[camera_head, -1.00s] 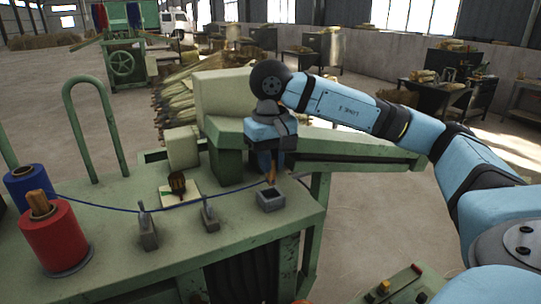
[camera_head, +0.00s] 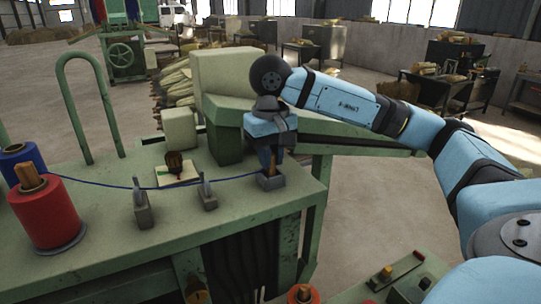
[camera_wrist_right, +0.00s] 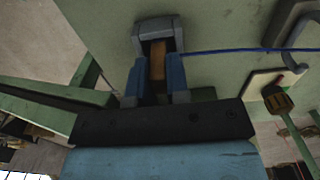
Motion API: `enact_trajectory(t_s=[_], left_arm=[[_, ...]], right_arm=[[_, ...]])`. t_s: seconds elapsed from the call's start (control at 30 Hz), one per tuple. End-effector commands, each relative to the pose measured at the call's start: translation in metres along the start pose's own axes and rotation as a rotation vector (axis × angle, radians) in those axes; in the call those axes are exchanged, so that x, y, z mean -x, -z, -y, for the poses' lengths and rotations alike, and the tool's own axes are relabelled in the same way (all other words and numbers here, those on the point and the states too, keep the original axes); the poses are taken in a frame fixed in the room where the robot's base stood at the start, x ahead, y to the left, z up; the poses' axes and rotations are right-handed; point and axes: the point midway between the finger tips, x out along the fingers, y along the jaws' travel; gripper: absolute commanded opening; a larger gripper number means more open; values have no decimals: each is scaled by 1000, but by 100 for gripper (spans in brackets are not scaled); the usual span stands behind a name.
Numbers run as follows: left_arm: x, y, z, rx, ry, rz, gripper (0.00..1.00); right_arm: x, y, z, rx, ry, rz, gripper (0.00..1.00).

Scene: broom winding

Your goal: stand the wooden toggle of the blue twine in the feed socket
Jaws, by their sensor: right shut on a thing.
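My right gripper (camera_head: 269,160) points down over the grey feed socket (camera_head: 271,181) near the right end of the green machine table. It is shut on the wooden toggle (camera_head: 271,171), whose lower end is at the socket's opening and looks inside it. In the right wrist view the toggle (camera_wrist_right: 158,60) sits between the two blue fingers, with the socket (camera_wrist_right: 155,30) around its far end. How deep it sits is hidden. The blue twine (camera_head: 108,185) runs from the blue spool (camera_head: 18,160) to the toggle. My left gripper is not in view.
A red spool (camera_head: 45,212) stands front left. Two grey twine guides (camera_head: 142,210) (camera_head: 207,196) stand along the twine's path. A brush-like piece on a pale plate (camera_head: 177,177) lies behind the twine. Green machine housing (camera_head: 222,85) rises behind the socket.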

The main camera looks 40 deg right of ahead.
Motion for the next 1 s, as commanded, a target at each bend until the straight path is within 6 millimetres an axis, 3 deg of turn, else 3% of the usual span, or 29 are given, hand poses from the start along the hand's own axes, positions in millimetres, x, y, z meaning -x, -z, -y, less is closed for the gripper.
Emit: enact_trajectory(t_s=[0.13,0.17,0.27,0.67,0.77,1.0], left_arm=[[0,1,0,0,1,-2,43],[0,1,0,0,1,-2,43],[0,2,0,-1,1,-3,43],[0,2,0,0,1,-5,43],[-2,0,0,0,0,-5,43],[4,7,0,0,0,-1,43]], right_arm=[[0,0,0,0,0,0,0],[0,0,0,0,0,0,23],[0,0,0,0,0,0,46],[8,1,1,0,2,-3,46],[23,1,1,0,3,-3,46],[78,0,0,-1,1,-5,46]])
